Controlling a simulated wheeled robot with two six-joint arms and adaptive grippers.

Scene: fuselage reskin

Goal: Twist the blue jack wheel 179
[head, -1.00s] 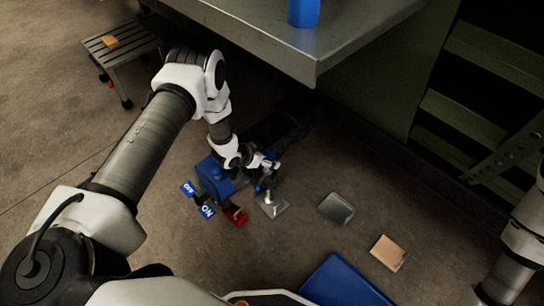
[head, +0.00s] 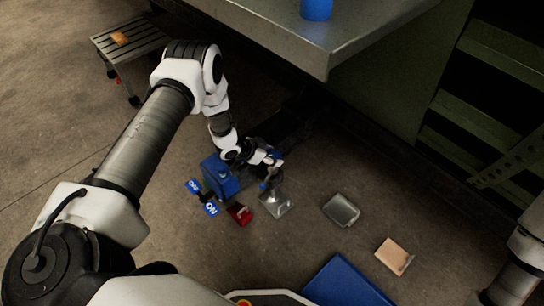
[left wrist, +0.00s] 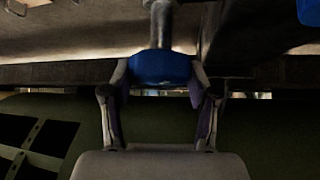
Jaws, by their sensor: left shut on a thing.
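The blue jack wheel (left wrist: 160,68) sits between the two fingers of my left gripper (left wrist: 158,80) in the left wrist view, with a grey metal shaft behind it. The fingers are shut on the wheel, one on each side. In the head view my left gripper (head: 272,159) is low near the floor, over a small jack with a flat metal base plate (head: 276,204). The wheel is mostly hidden there by the gripper. The right arm shows at the right edge of the head view, but its gripper is out of view.
A grey metal block (head: 341,210), a tan block (head: 394,256) and a blue panel (head: 345,284) lie on the floor. A metal table (head: 330,45) overhangs behind; a step stool (head: 130,45) stands at left.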

